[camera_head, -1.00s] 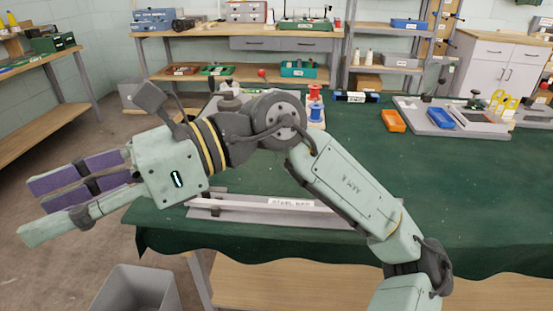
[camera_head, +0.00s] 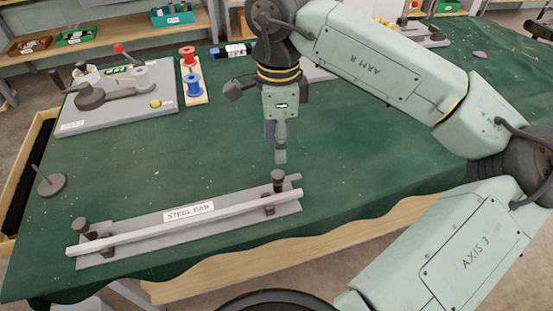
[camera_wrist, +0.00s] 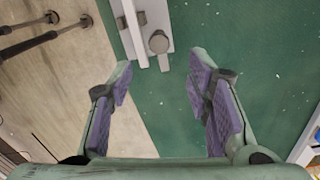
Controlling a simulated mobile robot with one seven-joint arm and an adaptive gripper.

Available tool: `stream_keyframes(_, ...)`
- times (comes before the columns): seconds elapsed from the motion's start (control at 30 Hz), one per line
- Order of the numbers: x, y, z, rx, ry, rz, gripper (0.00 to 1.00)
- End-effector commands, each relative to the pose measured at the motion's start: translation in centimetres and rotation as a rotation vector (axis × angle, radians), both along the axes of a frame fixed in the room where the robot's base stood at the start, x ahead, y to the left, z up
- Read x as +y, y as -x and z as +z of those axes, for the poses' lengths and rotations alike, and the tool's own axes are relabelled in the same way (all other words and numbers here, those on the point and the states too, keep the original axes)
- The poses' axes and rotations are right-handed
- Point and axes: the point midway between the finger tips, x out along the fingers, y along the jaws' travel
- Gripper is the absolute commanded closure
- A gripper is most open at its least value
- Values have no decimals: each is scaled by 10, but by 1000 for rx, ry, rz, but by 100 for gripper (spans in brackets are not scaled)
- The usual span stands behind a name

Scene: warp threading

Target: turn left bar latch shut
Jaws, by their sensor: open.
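The steel bar (camera_head: 140,232) lies on a grey base plate (camera_head: 235,216) near the table's front edge, with a STEEL BAR label. The left bar latch (camera_head: 82,227), a dark knob with a short arm, stands at the bar's left end; I cannot tell how its arm is turned. A second, right latch (camera_head: 277,178) stands at the right end. My gripper (camera_head: 280,154) points down above the table, just behind the right latch and far from the left one. In the wrist view my gripper (camera_wrist: 161,66) is open and empty, with a bar end and a latch knob (camera_wrist: 158,42) beyond the fingers.
A grey fixture with levers (camera_head: 115,95) stands at the back left, beside red and blue spools (camera_head: 190,75). A dark round-based post (camera_head: 50,183) stands at the left edge. The green cloth (camera_head: 190,150) between is mostly clear.

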Motion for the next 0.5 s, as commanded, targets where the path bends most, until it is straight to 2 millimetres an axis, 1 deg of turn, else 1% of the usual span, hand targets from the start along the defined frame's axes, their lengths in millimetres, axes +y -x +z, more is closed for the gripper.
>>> stream_keyframes(0.3,1,1,-58,4,-5,2,55)
stream_keyframes(0.4,1,1,-72,2,-4,0,55)
stream_keyframes(0.5,1,1,-82,1,-4,1,55)
